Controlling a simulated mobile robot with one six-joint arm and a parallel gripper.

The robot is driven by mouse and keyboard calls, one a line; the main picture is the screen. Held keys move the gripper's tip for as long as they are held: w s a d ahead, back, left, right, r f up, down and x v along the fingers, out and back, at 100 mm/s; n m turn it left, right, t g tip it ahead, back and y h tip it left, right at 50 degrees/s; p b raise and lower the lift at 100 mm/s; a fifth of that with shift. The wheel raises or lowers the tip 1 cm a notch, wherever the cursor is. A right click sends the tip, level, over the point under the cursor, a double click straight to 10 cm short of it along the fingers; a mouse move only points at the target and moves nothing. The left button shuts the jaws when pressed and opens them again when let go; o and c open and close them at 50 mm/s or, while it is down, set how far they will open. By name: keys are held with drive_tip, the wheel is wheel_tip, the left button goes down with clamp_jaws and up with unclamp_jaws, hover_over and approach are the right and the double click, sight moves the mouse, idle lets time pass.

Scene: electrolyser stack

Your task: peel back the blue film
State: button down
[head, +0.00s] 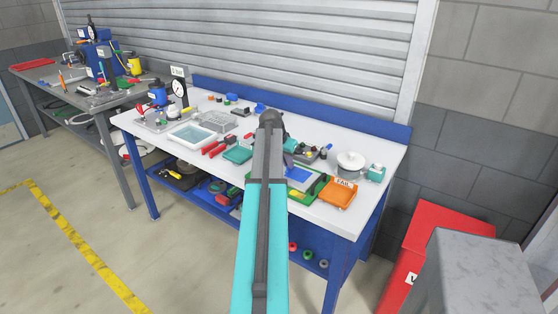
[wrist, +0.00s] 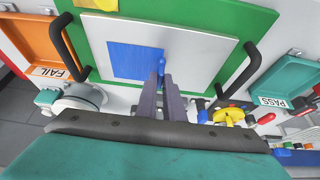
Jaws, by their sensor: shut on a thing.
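The blue film (wrist: 133,60) lies as a square on a silver plate (wrist: 200,60) in the wrist view. The plate sits on a green board (wrist: 255,22) with a black handle on each side. My gripper (wrist: 161,76) reaches the film's right edge, its two fingers close together on a small blue tab (wrist: 161,64) there. Most of the film looks flat on the plate. In the head view my arm hides the gripper and part of the board; the blue film (head: 300,174) shows just right of the arm.
An orange FAIL tray (head: 338,192) stands right of the board, near the white table's front edge. A teal PASS tray (head: 237,154) stands left of my arm. A lidded silver pot (head: 350,165) is behind the FAIL tray. A yellow knob (wrist: 229,117) is near the gripper.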

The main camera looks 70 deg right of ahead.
drive_tip(key=shift+s+a, duration=0.2)
drive_tip(key=shift+s, duration=0.6)
drive_tip(key=shift+s+a, duration=0.25)
drive_tip(key=shift+s, duration=0.5)
drive_tip(key=shift+s+a, duration=0.2)
drive_tip(key=shift+s, duration=0.6)
drive_tip(key=shift+s+a+p, duration=0.2)
drive_tip(key=shift+s+a, duration=0.05)
drive_tip(key=shift+s, duration=0.75)
drive_tip(key=shift+s+a+p, duration=0.15)
drive_tip(key=shift+s+a, duration=0.1)
drive_tip(key=shift+s, duration=0.7)
drive_tip(key=c, duration=1.7)
unclamp_jaws()
drive_tip(key=shift+r+p, duration=2)
drive_tip(key=shift+r, duration=1.5)
